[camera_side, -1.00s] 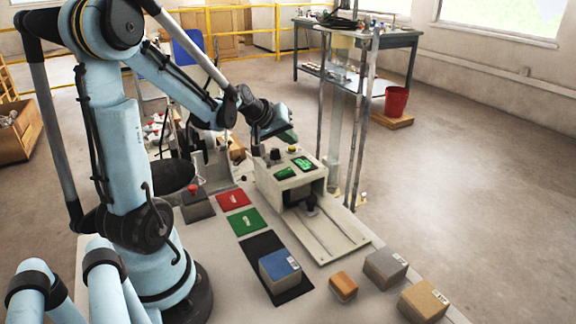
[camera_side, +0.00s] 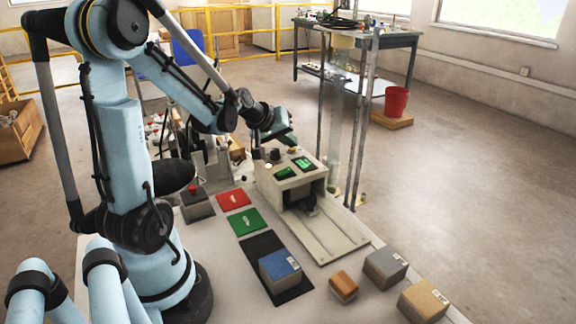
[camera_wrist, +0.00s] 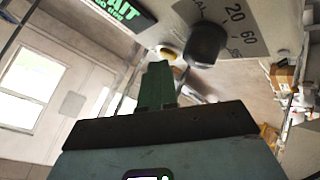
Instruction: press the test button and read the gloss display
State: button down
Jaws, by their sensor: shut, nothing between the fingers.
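In the wrist view a green display (camera_wrist: 118,10) reads letters ending "AIT", with a smaller line cut off. The yellow button (camera_wrist: 168,52) is beside a dark knob (camera_wrist: 207,45) with a dial marked 20 and 60. My gripper (camera_side: 293,141) is shut and empty, its green fingertips (camera_wrist: 158,72) pointing at the tester's top right by the yellow button. I cannot tell whether they touch it.
A blue-topped block (camera_side: 280,268) sits on a black mat (camera_side: 262,246). Red (camera_side: 233,200) and green (camera_side: 243,221) mats lie left of the tester. An orange block (camera_side: 343,286), grey block (camera_side: 385,267) and tan block (camera_side: 424,299) stand at the front right. A red-button box (camera_side: 197,205) stands at left.

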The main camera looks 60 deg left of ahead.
aim_at(289, 150)
jog(key=shift+r, duration=0.9)
jog(key=shift+r, duration=0.15)
jog(key=shift+r, duration=2.35)
jog(key=shift+d, duration=0.1)
jog(key=s+d+f+m, duration=0.1)
jog(key=s+d+m, duration=0.2)
jog(key=d, duration=0.4)
jog(key=s+d+f+m+g+h, duration=0.1)
jog(key=d+m, duration=0.3)
jog(key=d, duration=0.4)
jog(key=s+d+f+m+g+h, duration=0.1)
jog(key=s+d+m, duration=0.3)
jog(key=d, duration=0.4)
jog(key=shift+s+f, duration=0.35)
